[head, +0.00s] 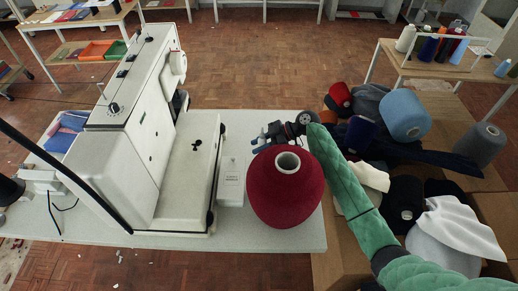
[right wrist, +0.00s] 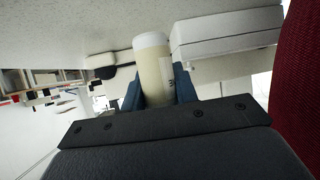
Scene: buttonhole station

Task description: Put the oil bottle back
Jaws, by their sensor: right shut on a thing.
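The oil bottle (right wrist: 152,75), cream with a paler end and a dark-marked label, is between the blue fingers of my right gripper (right wrist: 160,92) in the right wrist view. The gripper is shut on it. In the head view my right gripper (head: 268,136) is just behind the large red thread cone, at the table's back right, and the bottle cannot be made out there. Its end lies close to the pale table surface in the wrist view; I cannot tell whether they touch. My left gripper is not in view.
The red cone (head: 286,200) stands close by my right arm. A white sewing machine (head: 135,125) fills the left of the table (head: 280,238), with a small white box (head: 231,182) beside it. Cones and cloth, including a blue cone (head: 405,115), crowd the right.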

